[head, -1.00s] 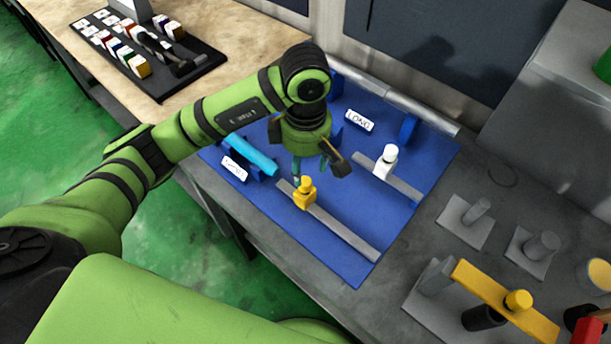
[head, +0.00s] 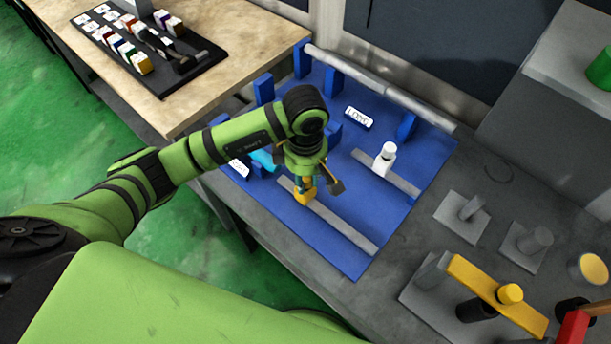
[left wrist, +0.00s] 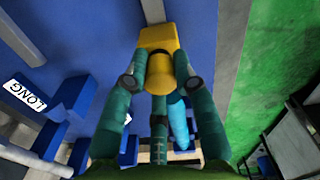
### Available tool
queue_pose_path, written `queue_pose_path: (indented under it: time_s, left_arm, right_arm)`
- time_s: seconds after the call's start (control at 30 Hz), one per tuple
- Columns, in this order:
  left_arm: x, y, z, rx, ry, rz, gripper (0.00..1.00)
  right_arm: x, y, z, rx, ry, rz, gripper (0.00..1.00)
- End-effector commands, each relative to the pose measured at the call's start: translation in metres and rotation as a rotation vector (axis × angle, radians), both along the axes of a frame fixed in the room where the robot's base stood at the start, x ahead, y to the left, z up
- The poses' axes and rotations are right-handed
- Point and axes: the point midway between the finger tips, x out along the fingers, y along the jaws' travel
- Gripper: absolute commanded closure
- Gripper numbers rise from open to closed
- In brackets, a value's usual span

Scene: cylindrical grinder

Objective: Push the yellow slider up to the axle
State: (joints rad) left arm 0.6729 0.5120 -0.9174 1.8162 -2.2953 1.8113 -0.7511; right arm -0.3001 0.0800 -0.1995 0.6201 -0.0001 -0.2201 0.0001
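The yellow slider (head: 303,197) sits near the left end of a grey rail (head: 345,230) on the blue board. My left gripper (head: 312,187) is down at it. In the left wrist view its two fingers (left wrist: 160,65) flank the yellow slider (left wrist: 158,42) closely on both sides, with no visible gap. A cyan cylinder (head: 262,159) lies just left of the slider, partly behind my arm; it also shows in the left wrist view (left wrist: 178,118). A long grey bar (head: 380,83) runs along the back. Neither is marked as the axle. My right gripper is not in view.
A white slider (head: 384,158) stands on a second rail. Several blue supports (head: 406,127) and a LONG label (head: 358,118) are on the blue board (head: 350,262). Grey pegs and a yellow bar (head: 484,283) stand at the right.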

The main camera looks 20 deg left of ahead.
Motion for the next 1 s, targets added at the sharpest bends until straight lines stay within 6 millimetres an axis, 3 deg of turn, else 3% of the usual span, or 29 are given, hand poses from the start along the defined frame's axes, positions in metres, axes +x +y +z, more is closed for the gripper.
queue_pose_path:
  time_s: [0.17, 0.4, 0.53, 0.9, 0.93, 0.97, 1.0]
  left_arm:
    - [0.002, 0.004, -0.002, 0.001, -0.001, 0.001, 1.0]
    - [0.021, 0.048, -0.007, 0.006, -0.005, 0.006, 1.0]
    - [0.027, 0.064, -0.005, 0.004, -0.003, 0.004, 1.0]
    - [0.029, 0.071, 0.0, 0.006, -0.001, 0.005, 1.0]
    - [0.029, 0.071, 0.0, 0.006, -0.001, 0.005, 0.65]
    - [0.029, 0.071, 0.0, 0.006, -0.001, 0.006, 0.53]
    - [0.029, 0.071, 0.0, 0.006, -0.001, 0.005, 0.48]
  right_arm:
    - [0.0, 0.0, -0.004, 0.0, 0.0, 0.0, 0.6]
    - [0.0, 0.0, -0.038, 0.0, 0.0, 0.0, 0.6]
    - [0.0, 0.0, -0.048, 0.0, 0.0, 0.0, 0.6]
    - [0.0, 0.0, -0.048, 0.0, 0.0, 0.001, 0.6]
    - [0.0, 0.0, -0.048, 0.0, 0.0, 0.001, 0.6]
    - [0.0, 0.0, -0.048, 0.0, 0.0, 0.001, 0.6]
    - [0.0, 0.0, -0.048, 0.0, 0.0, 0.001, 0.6]
